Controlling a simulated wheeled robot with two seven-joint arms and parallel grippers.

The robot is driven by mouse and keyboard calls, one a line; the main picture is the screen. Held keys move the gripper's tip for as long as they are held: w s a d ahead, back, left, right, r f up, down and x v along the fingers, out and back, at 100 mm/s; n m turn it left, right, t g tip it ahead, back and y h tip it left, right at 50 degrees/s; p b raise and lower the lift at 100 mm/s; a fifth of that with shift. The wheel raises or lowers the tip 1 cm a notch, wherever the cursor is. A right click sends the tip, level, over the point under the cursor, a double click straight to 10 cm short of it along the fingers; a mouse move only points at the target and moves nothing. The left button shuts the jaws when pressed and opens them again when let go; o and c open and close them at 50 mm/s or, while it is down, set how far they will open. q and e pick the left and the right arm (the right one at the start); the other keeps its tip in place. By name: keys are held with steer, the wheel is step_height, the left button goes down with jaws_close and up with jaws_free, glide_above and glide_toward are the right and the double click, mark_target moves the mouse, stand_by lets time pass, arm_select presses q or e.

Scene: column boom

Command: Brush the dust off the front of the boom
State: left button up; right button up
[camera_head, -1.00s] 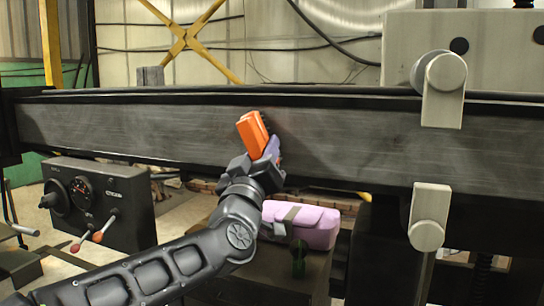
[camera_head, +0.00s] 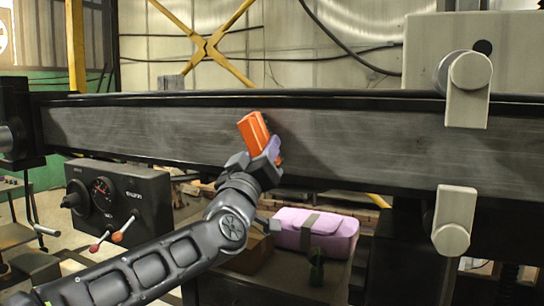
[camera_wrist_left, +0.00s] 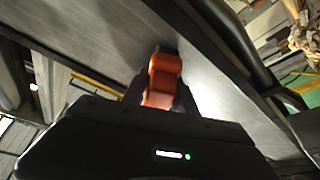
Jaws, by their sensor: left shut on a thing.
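The boom (camera_head: 370,150) is a long dark beam running across the head view, with a grey, streaked front face. It also fills the upper middle of the left wrist view (camera_wrist_left: 110,45). My left gripper (camera_head: 262,150) is shut on an orange brush (camera_head: 253,131) and holds it tilted at the boom's front, left of the middle. The brush also shows in the left wrist view (camera_wrist_left: 162,78), its far end at the boom's face. The heads's view does not make clear how firmly it touches. My right gripper is not in view.
A control box (camera_head: 120,205) with a gauge and levers stands at the lower left. Pale clamp handles (camera_head: 468,88) and (camera_head: 454,222) stick out at the right.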

arm_select(q)
steer(key=shift+w+a, duration=0.1)
steer(key=shift+a, duration=0.1)
steer(key=shift+w+a+f+b, duration=0.1)
steer(key=shift+w+a+b, duration=0.15)
steer(key=shift+a+b, duration=0.35)
steer(key=shift+w+a+f+b, duration=0.1)
steer(key=shift+w+a+b, duration=0.2)
steer(key=shift+a, duration=0.4)
steer(key=shift+w+a+r, duration=0.1)
steer(key=shift+a+r, duration=0.05)
steer(key=shift+a, duration=0.2)
steer(key=shift+w+a+b, duration=0.25)
steer(key=shift+a+b, duration=0.3)
steer(key=shift+b, duration=0.05)
steer(key=shift+w+a+b, duration=0.2)
steer(key=shift+a+b, duration=0.35)
steer(key=shift+w+a+b, duration=0.2)
steer(key=shift+a+b, duration=0.1)
steer(key=shift+a, duration=0.2)
